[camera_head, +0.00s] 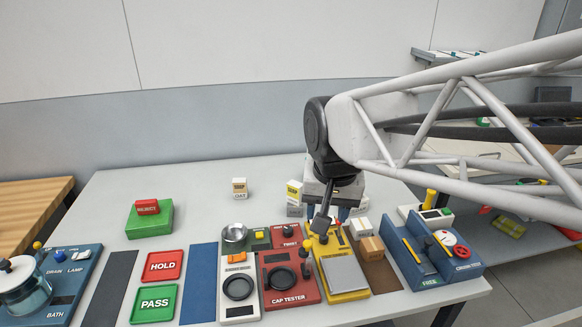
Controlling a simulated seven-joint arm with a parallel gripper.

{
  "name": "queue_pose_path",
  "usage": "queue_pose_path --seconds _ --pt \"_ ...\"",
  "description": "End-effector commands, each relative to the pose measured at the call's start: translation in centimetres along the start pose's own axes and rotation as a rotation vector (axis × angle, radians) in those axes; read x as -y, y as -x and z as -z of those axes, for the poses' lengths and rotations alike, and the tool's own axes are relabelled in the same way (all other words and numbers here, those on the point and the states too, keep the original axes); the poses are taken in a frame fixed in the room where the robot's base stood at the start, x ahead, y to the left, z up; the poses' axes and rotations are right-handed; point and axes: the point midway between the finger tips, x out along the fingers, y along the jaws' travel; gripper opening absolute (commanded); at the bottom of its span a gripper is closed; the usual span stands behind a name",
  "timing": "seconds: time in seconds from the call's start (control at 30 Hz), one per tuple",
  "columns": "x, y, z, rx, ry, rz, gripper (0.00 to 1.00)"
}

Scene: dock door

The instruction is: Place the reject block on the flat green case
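A red block with white lettering (147,207), which seems to read as reject, rests on top of the flat green case (150,228) at the left of the table. The block sits near the middle of the case's top, toward its back edge. My gripper (322,222) points down over the right half of the table, well away from the block and the case. Its fingers are small and dark against the devices behind them, so I cannot tell whether they are open or shut.
Red HOLD (163,266) and green PASS (154,303) plates lie in front of the case. A small labelled box (240,188) stands behind. The table's back left is clear.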

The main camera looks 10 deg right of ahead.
Motion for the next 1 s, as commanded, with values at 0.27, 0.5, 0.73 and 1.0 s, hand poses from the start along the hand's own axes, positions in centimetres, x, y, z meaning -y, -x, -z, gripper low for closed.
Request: queue_pose_path --seconds 0.27,0.5,0.73,1.0 --pt "-4.7 -1.1 -6.3 -0.030 0.174 -0.008 0.48" --pt "-6.1 -1.8 -8.6 -0.039 0.246 -0.014 0.48" --pt "-6.2 -1.8 -8.8 -0.039 0.253 -0.014 0.48" --pt "-6.2 -1.8 -8.8 -0.039 0.252 -0.014 0.48"
